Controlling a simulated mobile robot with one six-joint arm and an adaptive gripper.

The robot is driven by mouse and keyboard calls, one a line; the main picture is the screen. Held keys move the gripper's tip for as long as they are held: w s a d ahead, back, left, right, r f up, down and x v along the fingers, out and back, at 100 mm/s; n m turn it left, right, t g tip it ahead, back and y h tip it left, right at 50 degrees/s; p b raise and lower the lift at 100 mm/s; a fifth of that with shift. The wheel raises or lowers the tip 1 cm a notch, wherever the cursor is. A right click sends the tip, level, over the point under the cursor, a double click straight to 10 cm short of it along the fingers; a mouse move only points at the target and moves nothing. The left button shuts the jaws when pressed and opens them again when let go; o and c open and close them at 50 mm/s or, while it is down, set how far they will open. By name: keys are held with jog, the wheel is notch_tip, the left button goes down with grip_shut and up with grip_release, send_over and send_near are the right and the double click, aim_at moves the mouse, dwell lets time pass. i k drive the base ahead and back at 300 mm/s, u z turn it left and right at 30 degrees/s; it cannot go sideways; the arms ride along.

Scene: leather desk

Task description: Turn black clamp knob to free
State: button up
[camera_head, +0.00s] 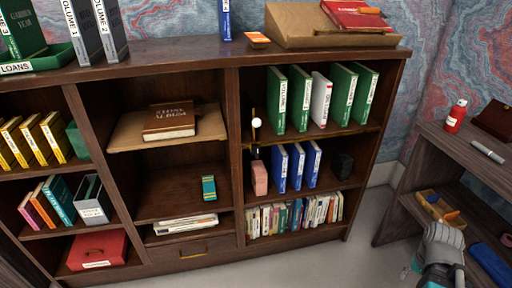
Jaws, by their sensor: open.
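A small black clamp-like piece (256,150) shows at the shelf's divider in the right bay, below a pale round ball (256,122) on a thin upright. I cannot make out a separate knob on it or how it is turned. My gripper (442,232) is at the lower right, in front of the side desk, far from the clamp piece. It is open and nothing shows in it; its fingertips are hard to make out.
The dark wooden bookcase (180,54) holds green, blue and small books. A pink block (259,178) stands just below the clamp piece, and a black box (342,165) is to the right. The side desk (470,150) carries a red bottle (455,117). Floor between them is clear.

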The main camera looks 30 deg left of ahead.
aim_at(256, 150)
jog(key=u, duration=0.05)
jog(key=k, duration=1.2)
jog(key=u, duration=1.35)
jog(key=i, duration=1)
